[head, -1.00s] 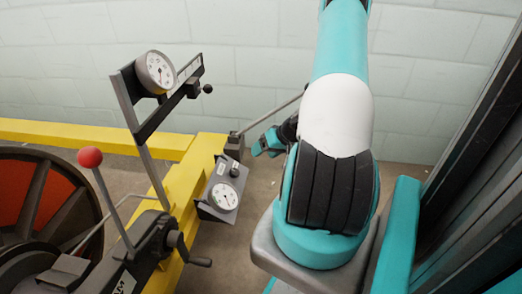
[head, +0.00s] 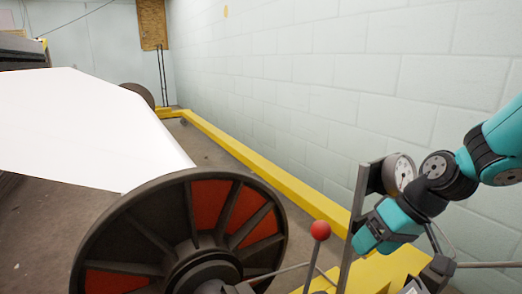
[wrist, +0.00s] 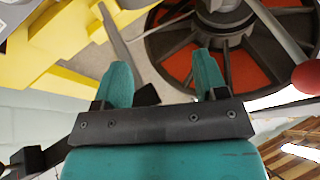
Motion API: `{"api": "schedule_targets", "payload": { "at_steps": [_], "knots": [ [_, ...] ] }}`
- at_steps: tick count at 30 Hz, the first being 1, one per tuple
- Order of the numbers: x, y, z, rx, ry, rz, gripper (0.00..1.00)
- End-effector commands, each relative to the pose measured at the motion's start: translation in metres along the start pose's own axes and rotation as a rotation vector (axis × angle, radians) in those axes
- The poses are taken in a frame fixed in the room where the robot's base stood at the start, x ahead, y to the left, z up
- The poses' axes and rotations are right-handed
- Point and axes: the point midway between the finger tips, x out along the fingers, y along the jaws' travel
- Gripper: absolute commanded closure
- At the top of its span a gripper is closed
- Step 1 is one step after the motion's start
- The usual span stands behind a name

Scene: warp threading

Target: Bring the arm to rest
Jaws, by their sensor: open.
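My teal arm (head: 500,140) enters the head view from the right edge. My gripper (head: 366,238) hangs at the lower right of that view, in front of the gauge post. In the wrist view my gripper (wrist: 163,78) shows two teal fingers spread apart, with nothing between them. A dial gauge (head: 398,172) shows just behind the wrist, partly hidden by it. I cannot tell whether the arm touches the post.
A red-knobbed lever (head: 320,230) stands left of my gripper. A large spoked wheel (head: 180,240) with orange panels ends a roll of white sheet (head: 80,115). A yellow frame rail (head: 250,170) runs along the pale block wall (head: 330,80).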

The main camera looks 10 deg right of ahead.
Motion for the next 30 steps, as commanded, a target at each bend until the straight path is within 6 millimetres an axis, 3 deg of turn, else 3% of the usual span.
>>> {"api": "schedule_targets", "payload": {
  "at_steps": [1, 3, 6, 12, 16, 26, 30],
  "knots": [
    [-0.005, -0.036, 0.006, -0.071, -0.034, -0.003, 0.34],
    [-0.011, -0.073, 0.019, -0.135, -0.081, -0.004, 0.34],
    [-0.019, -0.110, 0.039, -0.207, -0.130, -0.003, 0.34],
    [-0.036, -0.163, 0.083, -0.334, -0.202, 0.004, 0.34],
    [-0.047, -0.186, 0.113, -0.407, -0.237, 0.011, 0.34],
    [-0.116, -0.216, 0.087, -0.393, -0.238, 0.012, 0.34],
    [-0.154, -0.233, 0.074, -0.393, -0.237, 0.012, 0.34]
  ]
}}
